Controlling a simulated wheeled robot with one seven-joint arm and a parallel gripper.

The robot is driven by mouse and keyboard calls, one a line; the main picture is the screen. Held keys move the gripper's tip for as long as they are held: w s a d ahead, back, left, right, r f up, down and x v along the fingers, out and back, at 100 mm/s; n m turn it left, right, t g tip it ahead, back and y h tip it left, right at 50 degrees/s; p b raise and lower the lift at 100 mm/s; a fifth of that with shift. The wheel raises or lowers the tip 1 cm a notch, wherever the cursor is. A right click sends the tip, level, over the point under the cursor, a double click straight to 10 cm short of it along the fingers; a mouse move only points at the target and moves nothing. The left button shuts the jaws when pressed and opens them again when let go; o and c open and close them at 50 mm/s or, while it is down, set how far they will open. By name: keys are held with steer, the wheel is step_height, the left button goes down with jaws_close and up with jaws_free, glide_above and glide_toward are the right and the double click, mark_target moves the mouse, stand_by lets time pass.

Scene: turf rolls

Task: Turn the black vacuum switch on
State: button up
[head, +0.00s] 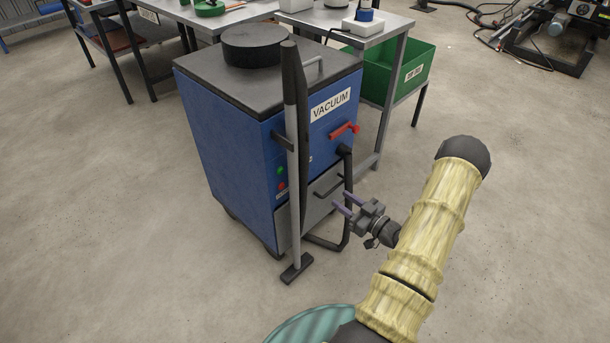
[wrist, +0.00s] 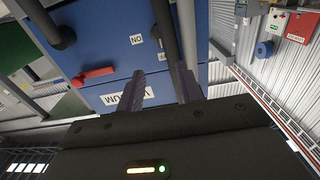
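The blue vacuum cabinet (head: 235,140) stands in the head view, with a white "VACUUM" label (head: 330,104) on its front. My gripper (head: 339,200) is in front of the cabinet's lower front, apart from it. Its two purple fingers are spread with nothing between them. In the wrist view the cabinet front (wrist: 100,30) appears upside down beyond my open fingers (wrist: 160,72). A small "ON" label (wrist: 137,40) shows there. I cannot make out the black switch; the dark upright tube (wrist: 165,25) covers part of the front near the label.
A wand with a black grip and grey tube (head: 293,170) stands upright before the cabinet. A red handle (head: 344,131) and a black hose (head: 347,185) are on its right side. A bench (head: 390,25) with a green bin (head: 405,75) stands behind. Floor at right is free.

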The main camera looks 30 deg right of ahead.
mark_target(304, 173)
steer(key=b+x, duration=0.3)
steer(key=x, duration=1.3)
steer(key=shift+w+a, duration=0.1)
steer(key=shift+w, duration=0.25)
jaws_close()
